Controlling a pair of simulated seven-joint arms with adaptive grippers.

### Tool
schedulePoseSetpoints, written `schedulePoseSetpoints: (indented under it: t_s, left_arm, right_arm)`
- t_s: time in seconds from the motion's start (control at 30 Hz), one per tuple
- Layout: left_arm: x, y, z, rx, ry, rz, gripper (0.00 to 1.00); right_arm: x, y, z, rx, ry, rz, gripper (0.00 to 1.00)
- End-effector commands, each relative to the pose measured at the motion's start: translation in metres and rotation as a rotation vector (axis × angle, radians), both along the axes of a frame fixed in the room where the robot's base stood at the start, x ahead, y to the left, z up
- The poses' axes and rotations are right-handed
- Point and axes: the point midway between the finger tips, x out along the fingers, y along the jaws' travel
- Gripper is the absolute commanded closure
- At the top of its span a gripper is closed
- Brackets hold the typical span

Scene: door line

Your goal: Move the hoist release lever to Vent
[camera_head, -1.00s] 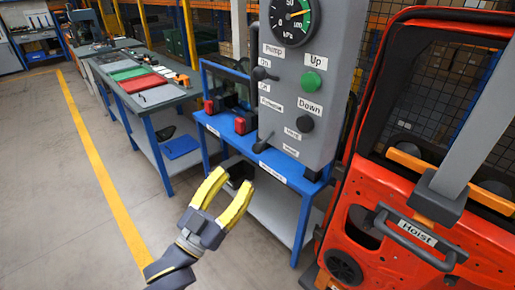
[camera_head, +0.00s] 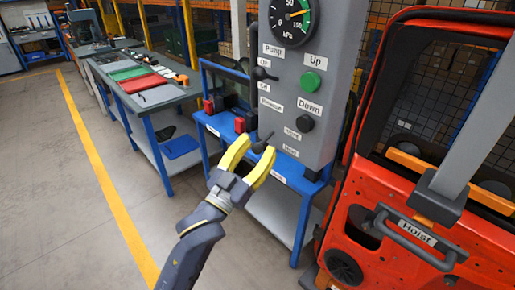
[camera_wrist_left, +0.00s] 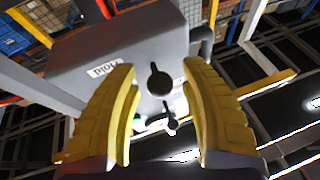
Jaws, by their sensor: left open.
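The release lever (camera_head: 265,140) is a small dark handle low on the left of the grey hoist control panel (camera_head: 335,80). It slants down to the left, near two small labels whose print is hard to read in the head view. My left gripper (camera_head: 253,148) has yellow fingers, open, with the tips around the lever's knob. In the left wrist view the dark knob (camera_wrist_left: 160,82) shows between the open fingers (camera_wrist_left: 158,85), with no clear contact. A label reading Hold (camera_wrist_left: 103,70) appears upside down there, partly behind a finger. My right gripper is not in view.
A pump lever (camera_head: 264,74), green Up button (camera_head: 310,82), dark Down button (camera_head: 306,123) and gauge (camera_head: 293,20) share the panel. A blue bench (camera_head: 225,135) stands behind with red items. An orange door (camera_head: 385,250) with a Hoist handle is at right. Floor at left is clear.

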Motion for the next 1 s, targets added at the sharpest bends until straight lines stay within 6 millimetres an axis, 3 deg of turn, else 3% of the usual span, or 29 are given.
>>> schedulePoseSetpoints:
  t_s: [0.2,0.6,1.0]
  left_arm:
    - [0.0000,-0.0001,-0.0001,0.000,0.000,0.000,0.55]
    - [-0.0001,0.0001,-0.0002,0.000,0.000,0.000,1.00]
    - [-0.0001,-0.0001,-0.0006,0.001,0.001,0.000,1.00]
  right_arm:
    - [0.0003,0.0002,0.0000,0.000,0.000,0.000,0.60]
    - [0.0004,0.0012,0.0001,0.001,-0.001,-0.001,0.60]
    - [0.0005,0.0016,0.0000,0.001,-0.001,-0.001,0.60]
